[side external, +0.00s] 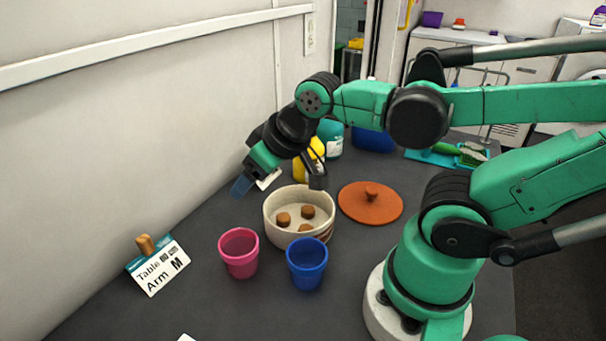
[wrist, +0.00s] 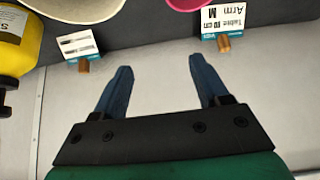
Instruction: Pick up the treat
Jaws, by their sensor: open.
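Several small brown treats (side external: 284,219) lie inside a cream bowl (side external: 272,222) on the dark table in the side external view. The bowl's rim also shows at the top of the wrist view (wrist: 75,10), but its contents are out of sight there. My gripper (side external: 241,187) is above and to the left of the bowl in the side external view, near the wall. In the wrist view, its two blue fingers (wrist: 160,65) are apart with nothing between them.
A pink cup (side external: 239,254) and a blue cup (side external: 307,265) stand before the bowl. An orange lid (side external: 371,203) lies right of it. A yellow bottle (side external: 308,160) and a teal bottle (side external: 330,138) stand behind. A label card (side external: 160,267) stands at left.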

